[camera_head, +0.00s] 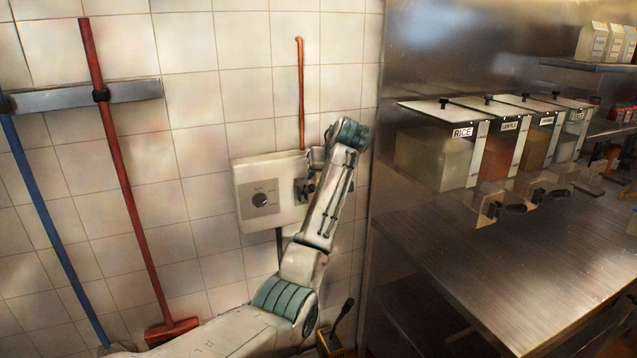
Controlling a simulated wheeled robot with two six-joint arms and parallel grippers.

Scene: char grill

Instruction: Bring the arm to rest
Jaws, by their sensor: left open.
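My left arm comes in from the bottom left and rises in front of the tiled wall, bending at a teal joint near the top. My left gripper (305,187) is small and partly hidden behind my forearm. It is open, in front of the right part of a white wall box (246,179) with a round dark dial (261,200). I see nothing held in it. I cannot tell whether it touches the box. My right gripper is out of view.
A steel counter (530,270) fills the right, under several lidded food bins, one a RICE bin (432,158). A yellow-and-black item (335,340) stands low, beside my arm in the picture.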

